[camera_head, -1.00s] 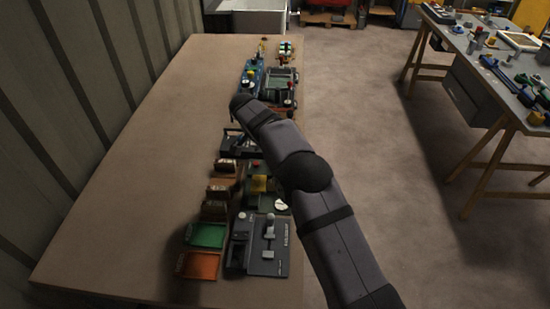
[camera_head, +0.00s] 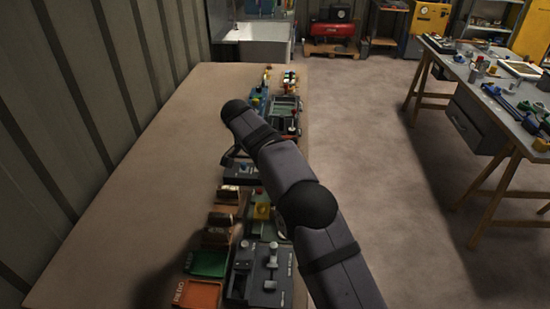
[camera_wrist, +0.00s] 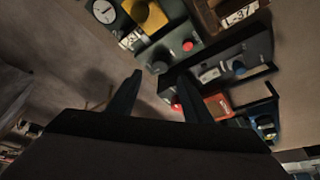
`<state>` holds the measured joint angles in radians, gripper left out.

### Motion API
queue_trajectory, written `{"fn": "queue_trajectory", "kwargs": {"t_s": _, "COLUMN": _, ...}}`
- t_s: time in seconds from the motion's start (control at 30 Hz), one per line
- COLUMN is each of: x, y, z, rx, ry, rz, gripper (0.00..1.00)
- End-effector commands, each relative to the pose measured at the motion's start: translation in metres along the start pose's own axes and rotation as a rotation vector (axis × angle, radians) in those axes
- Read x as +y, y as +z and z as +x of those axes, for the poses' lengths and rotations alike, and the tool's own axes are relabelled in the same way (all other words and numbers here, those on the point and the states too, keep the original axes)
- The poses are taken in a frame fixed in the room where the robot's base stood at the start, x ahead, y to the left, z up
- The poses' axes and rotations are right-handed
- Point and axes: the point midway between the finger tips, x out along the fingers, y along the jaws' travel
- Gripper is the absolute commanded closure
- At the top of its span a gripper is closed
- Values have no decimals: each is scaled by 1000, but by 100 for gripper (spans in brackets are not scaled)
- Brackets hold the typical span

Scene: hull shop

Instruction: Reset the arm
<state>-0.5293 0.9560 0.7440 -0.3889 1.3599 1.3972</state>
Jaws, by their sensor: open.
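My gripper (camera_wrist: 160,90) shows in the wrist view with its two dark fingers apart and nothing between them. It hangs above the devices on the long brown table (camera_head: 130,190). A dark panel with a blue knob (camera_wrist: 238,67) lies just beyond the fingers, and a box with a red button (camera_wrist: 188,45) and a yellow block (camera_wrist: 145,14) is above it in the picture. In the head view my arm crosses the table's right edge and largely hides the gripper.
A grey lever unit (camera_head: 258,272), a green tray (camera_head: 206,264), an orange tray (camera_head: 197,296) and brown holders (camera_head: 218,228) stand near the table's front. The table's left side is clear. A second workbench (camera_head: 490,85) stands across open floor, a wall on the left.

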Motion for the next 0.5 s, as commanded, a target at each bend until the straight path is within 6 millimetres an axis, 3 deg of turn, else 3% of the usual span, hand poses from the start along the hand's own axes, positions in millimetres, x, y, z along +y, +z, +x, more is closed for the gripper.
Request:
{"fn": "queue_trajectory", "kwargs": {"t_s": 0.27, "x": 10, "y": -7, "z": 0, "rx": -14, "ry": 5, "rz": -34, "gripper": 54}}
{"fn": "queue_trajectory", "kwargs": {"t_s": 0.5, "x": 59, "y": -25, "z": 0, "rx": -83, "ry": 17, "rz": -182, "gripper": 54}}
